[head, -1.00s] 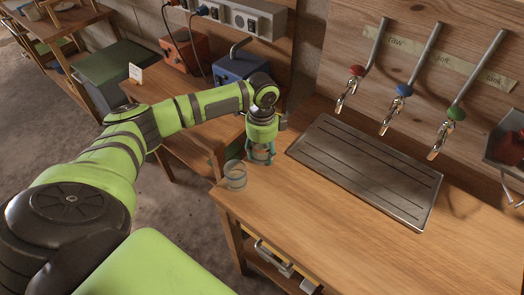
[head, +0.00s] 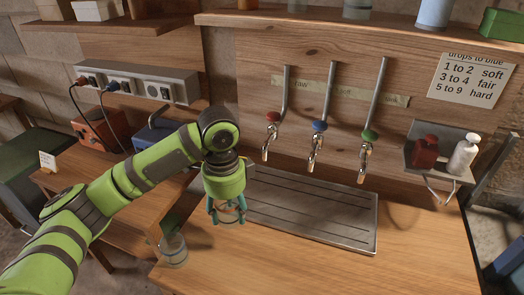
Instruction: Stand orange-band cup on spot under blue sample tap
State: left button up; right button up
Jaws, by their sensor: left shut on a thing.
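My left gripper (head: 228,216) points down and is shut on a clear cup (head: 231,210). The fingers cover much of the cup, and its band colour is hard to make out. The gripper is at the left end of the metal drip tray (head: 368,238). The blue sample tap (head: 319,127) hangs from the wooden back panel, between the red tap (head: 272,117) and the green tap (head: 369,135). Its spout is above the tray, to the right of the gripper. No marked spot can be made out on the slotted tray. My right gripper is out of view.
A second clear cup (head: 174,252) stands on the wooden bench (head: 330,272) near its left edge, left of the gripper. A wall rack (head: 440,160) with a red and a white bottle is at the right. The bench front is clear.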

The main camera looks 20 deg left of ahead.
pick_arm(q)
jog(key=n, duration=0.1)
jog(key=s+n, duration=0.1)
jog(key=n, duration=0.1)
jog(key=s+n, duration=0.1)
jog(key=shift+d+r+n, duration=0.2)
jog(key=shift+d+n, duration=0.1)
jog(key=s+n, duration=0.1)
jog(key=n, duration=0.2)
jog(key=s+n, duration=0.2)
jog(key=n, duration=0.1)
jog(key=s+n, duration=0.1)
jog(key=n, duration=0.2)
jog(key=shift+s+d+n, duration=0.3)
jog(key=shift+d+n, duration=0.1)
